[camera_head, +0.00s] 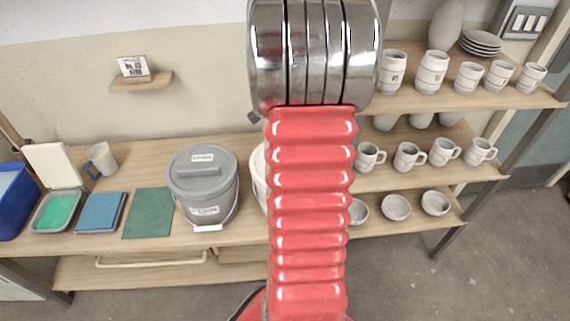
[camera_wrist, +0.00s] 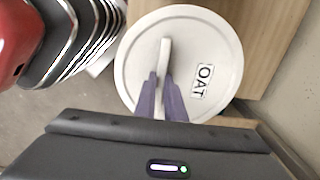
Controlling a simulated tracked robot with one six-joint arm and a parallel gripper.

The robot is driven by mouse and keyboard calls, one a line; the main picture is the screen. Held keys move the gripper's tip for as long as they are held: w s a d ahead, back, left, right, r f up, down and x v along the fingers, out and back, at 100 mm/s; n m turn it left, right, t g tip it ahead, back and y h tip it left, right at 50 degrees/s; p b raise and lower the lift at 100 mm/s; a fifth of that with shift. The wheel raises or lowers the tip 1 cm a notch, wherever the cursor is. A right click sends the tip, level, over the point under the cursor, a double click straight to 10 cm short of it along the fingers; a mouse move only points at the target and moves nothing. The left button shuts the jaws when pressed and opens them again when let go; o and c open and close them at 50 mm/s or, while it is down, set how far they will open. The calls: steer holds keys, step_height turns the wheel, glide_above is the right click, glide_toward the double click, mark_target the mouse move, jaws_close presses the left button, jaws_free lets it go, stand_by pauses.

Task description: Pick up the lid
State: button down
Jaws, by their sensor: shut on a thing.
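A round white lid (camera_wrist: 212,48) with a raised bar handle and a label reading "OAT" fills the middle of the wrist view. My gripper (camera_wrist: 164,88) has its two purple fingers on either side of the handle, shut on it. In the wrist view I cannot tell whether the lid sits on its bucket or is clear of it. In the head view my arm hides the gripper and the lid. A sliver of a white bucket (camera_head: 258,170) shows at the arm's left edge.
A grey lidded bucket (camera_head: 203,188) stands left of the white one on the wooden bench (camera_head: 150,153). Further left are a green mat (camera_head: 149,213), a blue block (camera_head: 101,212), a tray and a mug (camera_head: 102,158). Shelves of mugs and bowls stand at the right.

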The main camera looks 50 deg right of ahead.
steer(key=shift+r, duration=0.1)
step_height(320, 180, up, 10)
steer(key=shift+r, duration=0.15)
stand_by(0.5)
stand_by(0.5)
